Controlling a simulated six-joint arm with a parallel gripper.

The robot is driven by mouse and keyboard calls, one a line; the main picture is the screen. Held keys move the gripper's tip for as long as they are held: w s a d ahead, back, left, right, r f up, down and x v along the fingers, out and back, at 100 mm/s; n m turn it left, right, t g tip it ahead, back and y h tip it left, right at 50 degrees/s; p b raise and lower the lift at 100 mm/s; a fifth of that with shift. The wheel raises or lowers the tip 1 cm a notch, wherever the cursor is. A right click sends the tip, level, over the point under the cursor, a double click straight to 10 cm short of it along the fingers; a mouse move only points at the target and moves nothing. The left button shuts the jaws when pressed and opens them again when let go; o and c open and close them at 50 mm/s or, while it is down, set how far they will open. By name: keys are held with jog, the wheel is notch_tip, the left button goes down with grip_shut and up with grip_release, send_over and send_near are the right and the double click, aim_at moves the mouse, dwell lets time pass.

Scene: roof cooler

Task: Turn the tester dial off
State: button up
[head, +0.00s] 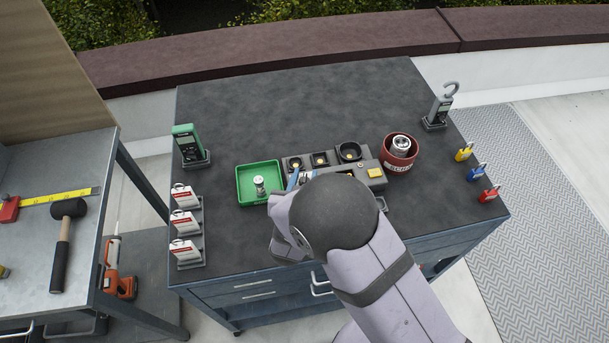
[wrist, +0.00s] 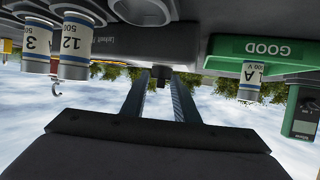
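The tester is a grey block (head: 375,172) with several round wells, in the middle of the dark table; its front edge (wrist: 105,40) crosses the top of the wrist view. A small black knob (wrist: 160,71), seemingly the tester dial, sticks out of its front face. My gripper (wrist: 160,82) has a finger on either side of this knob at the tips, a narrow gap apart. I cannot tell whether the fingers touch it. In the head view my gripper (head: 293,180) is mostly hidden by my arm. The dial's setting cannot be read.
A green tray (head: 244,201), marked GOOD, holds a silver cylinder (head: 259,186) left of the tester. A dark red bowl (head: 399,165) with a cylinder stands right. Meters, red-white boxes and coloured padlocks line the table's sides. The table's back half is clear.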

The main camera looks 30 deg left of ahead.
grip_shut()
jog(key=shift+d+f+n+g+y+b, duration=0.1)
jog(key=shift+n+g+y+b, duration=0.3)
jog(key=shift+n+b, duration=0.15)
jog(key=n+g+y+b, duration=0.1)
jog(key=n+y+b, duration=0.1)
jog(key=shift+w+y, duration=0.1)
jog(key=shift+y, duration=0.2)
jog(key=n+g+y+b, duration=0.2)
jog(key=n+g, duration=0.1)
jog(key=n, duration=0.1)
jog(key=shift+g+y, duration=0.3)
jog(key=shift+g, duration=0.1)
jog(key=n+g, duration=0.2)
jog(key=n+g+y, duration=0.1)
jog(key=n+g, duration=0.1)
jog(key=g, duration=0.1)
jog(key=shift+r+n+y+p, duration=0.2)
jog(key=shift+n+y+p, duration=0.1)
jog(key=shift+p, duration=0.1)
jog(key=shift+n+g+p, duration=1.1)
jog(key=shift+n+g, duration=1.35)
jog(key=shift+g, duration=0.45)
